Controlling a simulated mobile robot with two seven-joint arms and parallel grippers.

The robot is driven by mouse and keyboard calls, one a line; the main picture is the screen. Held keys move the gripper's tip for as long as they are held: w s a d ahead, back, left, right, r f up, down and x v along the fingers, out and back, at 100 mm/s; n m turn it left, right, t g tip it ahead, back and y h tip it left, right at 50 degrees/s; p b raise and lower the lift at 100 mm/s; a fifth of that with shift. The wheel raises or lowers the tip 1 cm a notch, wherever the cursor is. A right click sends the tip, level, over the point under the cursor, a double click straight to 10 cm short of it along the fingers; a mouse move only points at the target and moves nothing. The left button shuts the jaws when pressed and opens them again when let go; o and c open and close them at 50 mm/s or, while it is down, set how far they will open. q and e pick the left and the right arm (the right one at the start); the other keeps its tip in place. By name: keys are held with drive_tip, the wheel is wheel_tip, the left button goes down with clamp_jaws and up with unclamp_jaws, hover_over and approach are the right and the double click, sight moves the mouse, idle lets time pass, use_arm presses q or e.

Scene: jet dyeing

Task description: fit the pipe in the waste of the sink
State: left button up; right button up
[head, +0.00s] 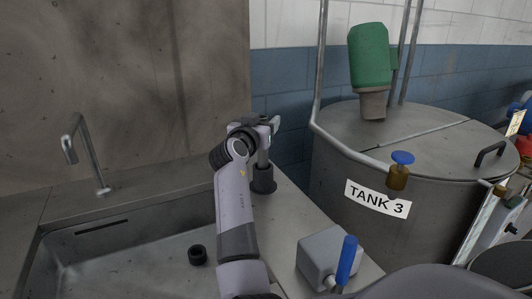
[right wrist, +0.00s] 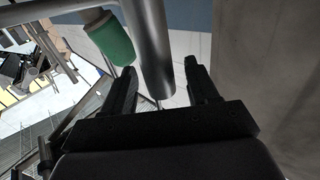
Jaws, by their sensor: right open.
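The sink (head: 140,247) is at the lower left of the head view. Its waste (head: 197,255) shows as a short dark ring on the basin floor. A dark grey pipe (head: 263,178) stands upright with its wide foot on the worktop right of the basin. My right gripper (head: 270,125) is at its upper part, which it partly hides. In the right wrist view a grey cylinder (right wrist: 150,50), seemingly this pipe, shows between the open fingers (right wrist: 163,88), nearer the left one. I cannot tell whether they touch it. My left gripper is out of view.
A tap (head: 88,158) stands behind the basin. A grey box with a blue handle (head: 347,260) sits on the front worktop. Tank 3 (head: 350,150), with a green motor (head: 370,58) above, stands to the right. A wall panel (head: 120,80) rises behind the sink.

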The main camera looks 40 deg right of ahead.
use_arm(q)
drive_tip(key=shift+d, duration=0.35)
use_arm(e)
drive_tip(key=shift+w+d, duration=0.1)
drive_tip(key=shift+d, duration=0.05)
clamp_jaws()
drive_tip(key=shift+r, duration=0.1)
